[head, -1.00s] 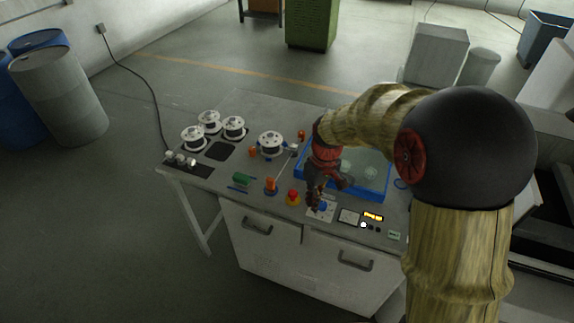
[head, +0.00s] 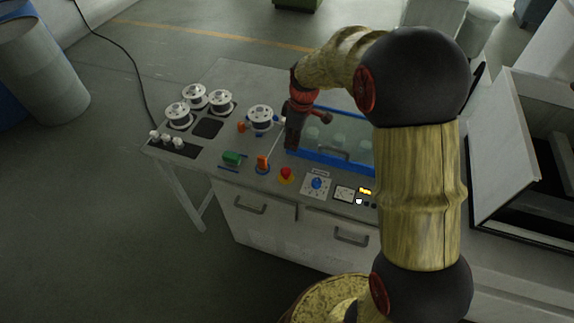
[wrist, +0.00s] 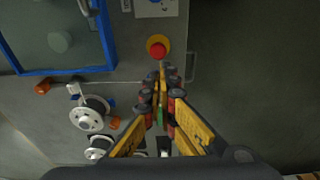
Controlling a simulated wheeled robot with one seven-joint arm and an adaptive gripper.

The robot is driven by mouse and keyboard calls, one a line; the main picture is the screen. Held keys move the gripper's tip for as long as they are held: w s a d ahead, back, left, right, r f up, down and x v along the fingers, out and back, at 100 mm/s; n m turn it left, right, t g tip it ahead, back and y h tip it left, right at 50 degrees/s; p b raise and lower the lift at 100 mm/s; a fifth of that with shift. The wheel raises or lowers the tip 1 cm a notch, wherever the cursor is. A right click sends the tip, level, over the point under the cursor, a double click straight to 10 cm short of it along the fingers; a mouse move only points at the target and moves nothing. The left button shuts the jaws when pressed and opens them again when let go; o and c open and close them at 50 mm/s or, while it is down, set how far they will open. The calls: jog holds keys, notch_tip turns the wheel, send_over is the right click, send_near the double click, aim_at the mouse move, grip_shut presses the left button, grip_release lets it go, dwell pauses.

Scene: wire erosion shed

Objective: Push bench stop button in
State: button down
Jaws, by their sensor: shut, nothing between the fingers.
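The bench stop button (head: 286,172) is a red mushroom head on a yellow base on the bench's front panel area. It also shows in the wrist view (wrist: 157,51), uncovered, just beyond my fingertips. My gripper (head: 291,147) points down behind the button in the head view, near the blue-framed tank's left corner, apart from the button. In the wrist view my gripper (wrist: 161,78) has its fingers together and empty. Its height above the bench is hard to tell.
An orange switch (head: 263,163) and a green block (head: 232,158) lie left of the button; a blue knob (head: 317,183) is to its right. A blue-framed tank (head: 332,166) and white spools (head: 260,115) stand behind.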

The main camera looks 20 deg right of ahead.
aim_at(286, 172)
jog(key=f, duration=0.4)
jog(key=a+f, duration=0.1)
jog(key=f, duration=0.4)
jog(key=w+f, duration=0.1)
jog(key=f, duration=0.4)
jog(key=shift+a, duration=0.25)
